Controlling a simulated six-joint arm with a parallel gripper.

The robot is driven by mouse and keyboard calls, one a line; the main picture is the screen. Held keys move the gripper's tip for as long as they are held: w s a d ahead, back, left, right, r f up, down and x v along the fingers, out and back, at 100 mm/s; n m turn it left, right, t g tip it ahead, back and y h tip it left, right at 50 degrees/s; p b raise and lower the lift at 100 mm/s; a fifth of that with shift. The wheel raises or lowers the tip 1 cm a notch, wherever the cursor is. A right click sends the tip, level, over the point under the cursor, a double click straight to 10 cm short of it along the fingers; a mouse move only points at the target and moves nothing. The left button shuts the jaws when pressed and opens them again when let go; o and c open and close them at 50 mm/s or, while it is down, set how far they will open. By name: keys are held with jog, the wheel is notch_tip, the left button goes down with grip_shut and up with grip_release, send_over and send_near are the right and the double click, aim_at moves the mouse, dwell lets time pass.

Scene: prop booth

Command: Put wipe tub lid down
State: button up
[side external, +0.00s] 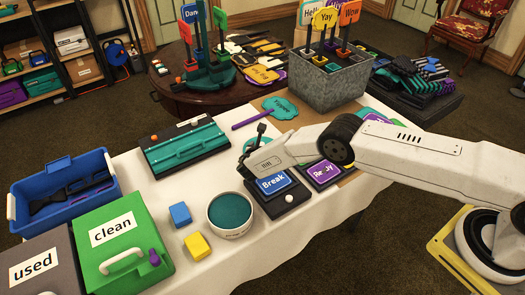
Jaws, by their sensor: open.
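A round white tub (229,232) with a teal top stands on the white-clothed table, left of and below my gripper in the side view. I cannot tell whether the teal surface is a lid lying on it or the tub's inside. My gripper (248,150) is open at the end of the white arm, above the table behind the blue "Break" sign. Nothing shows between its fingers, which are small and dark here. It is apart from the tub.
Blue (180,214) and yellow (197,246) blocks lie left of the tub. A green "clean" box (130,225), a grey "used" box (40,268) and a blue bin (106,211) stand further left. A teal case (185,146) and metal planter (329,88) are behind.

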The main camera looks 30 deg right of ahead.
grip_shut()
jog(key=shift+r, duration=0.15)
dwell(0.4)
jog(key=shift+r, duration=1.5)
jog(key=shift+s+r, duration=0.75)
jog(key=shift+r, duration=0.1)
jog(key=s+d+r, duration=0.1)
jog(key=s+r, duration=0.7)
jog(key=s, duration=0.4)
jog(key=shift+s, duration=0.25)
